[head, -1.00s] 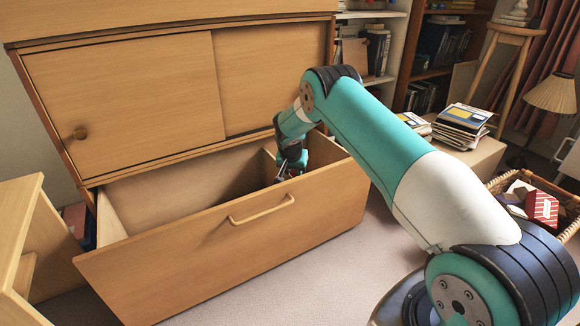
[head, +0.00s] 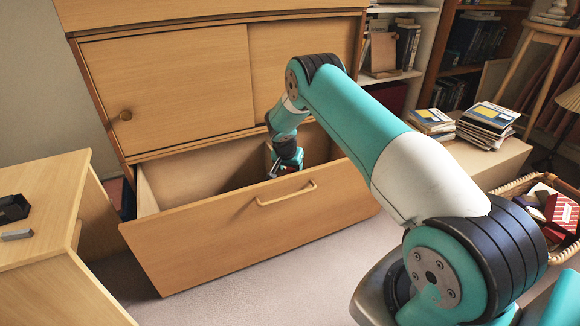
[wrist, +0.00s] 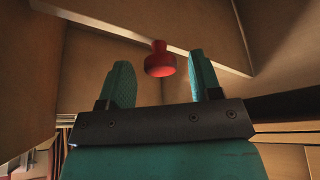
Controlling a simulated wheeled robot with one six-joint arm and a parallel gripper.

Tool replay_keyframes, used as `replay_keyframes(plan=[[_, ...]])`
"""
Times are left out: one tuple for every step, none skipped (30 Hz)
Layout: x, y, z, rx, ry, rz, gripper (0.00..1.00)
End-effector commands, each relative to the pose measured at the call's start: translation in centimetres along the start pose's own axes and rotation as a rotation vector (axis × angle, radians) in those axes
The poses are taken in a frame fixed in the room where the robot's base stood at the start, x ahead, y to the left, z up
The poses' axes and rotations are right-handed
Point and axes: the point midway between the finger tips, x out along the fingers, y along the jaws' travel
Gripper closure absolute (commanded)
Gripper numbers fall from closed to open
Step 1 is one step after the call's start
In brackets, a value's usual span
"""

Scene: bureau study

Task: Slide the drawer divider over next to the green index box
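The wide wooden drawer (head: 235,232) is pulled out below the cabinet's sliding doors. My gripper (head: 273,173) reaches down into its right half. A red knob-shaped thing (wrist: 160,62) shows beyond the fingertips. A pale board edge (wrist: 120,33) crosses behind it; I cannot tell whether this is the divider. I see no green index box.
The drawer front with its handle (head: 286,193) stands between my base and the drawer's inside. A wooden desk (head: 50,205) is at the left. A low table with books (head: 487,120) and a wicker basket (head: 515,190) are at the right. Carpet is clear in front.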

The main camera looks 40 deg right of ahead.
Motion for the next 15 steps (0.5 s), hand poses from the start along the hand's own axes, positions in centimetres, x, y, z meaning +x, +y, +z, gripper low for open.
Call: replay_keyframes(plan=[[0.0,0.0,0.0,-0.001,0.000,-0.001,0.42],[0.0,0.0,0.0,-0.001,0.000,-0.001,0.42],[0.0,-0.1,0.0,-0.001,0.000,-0.001,0.42],[0.0,-0.1,0.0,-0.001,0.000,-0.001,0.42],[0.0,-0.1,0.0,-0.001,0.000,-0.001,0.42],[-0.2,-0.1,0.0,-0.002,0.000,-0.001,0.42],[-0.3,-0.1,0.0,-0.002,0.000,-0.002,0.42],[-0.6,-0.1,-0.1,-0.002,0.001,-0.002,0.42],[-1.0,-0.1,-0.1,-0.002,0.001,-0.002,0.42],[-1.4,-0.1,-0.1,-0.002,0.001,-0.002,0.42],[-1.9,-0.1,-0.1,-0.002,0.001,-0.002,0.42],[-2.8,-0.1,-0.2,-0.002,0.002,-0.003,0.42],[-3.4,-0.1,-0.2,-0.002,0.001,-0.002,0.42],[-4.2,-0.1,-0.3,-0.001,0.002,-0.003,0.42],[-5.2,-0.1,-0.3,-0.002,0.001,-0.002,0.42]])
